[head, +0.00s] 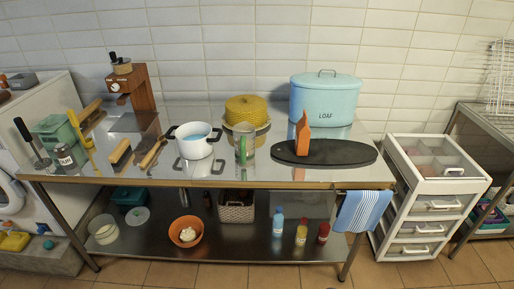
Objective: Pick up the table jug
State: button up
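A tall, greyish, see-through vessel that looks like the table jug (244,143) stands upright near the middle of the steel table (225,177). Something green shows on or through it. It stands just right of a white pot (194,140) with dark handles and in front of a yellow domed thing (247,109). A gap shows between the jug and the pot. The jug's handle is hard to make out at this size. My gripper is not in view.
A dark oval board (340,152) with an orange block-like thing (302,134) lies to the right, before a blue LOAF bin (325,98). Brushes (121,152) lie left of the pot. A white drawer unit (430,190) stands right of the table. The front strip is mostly clear.

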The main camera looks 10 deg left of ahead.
aim_at(244, 133)
jog(key=u, duration=0.3)
jog(key=k, duration=0.7)
jog(key=u, duration=1)
jog(key=k, duration=0.8)
jog(key=u, duration=1)
jog(key=i, duration=1.3)
jog(key=z, duration=0.45)
jog(key=i, duration=1)
jog(key=z, duration=0.4)
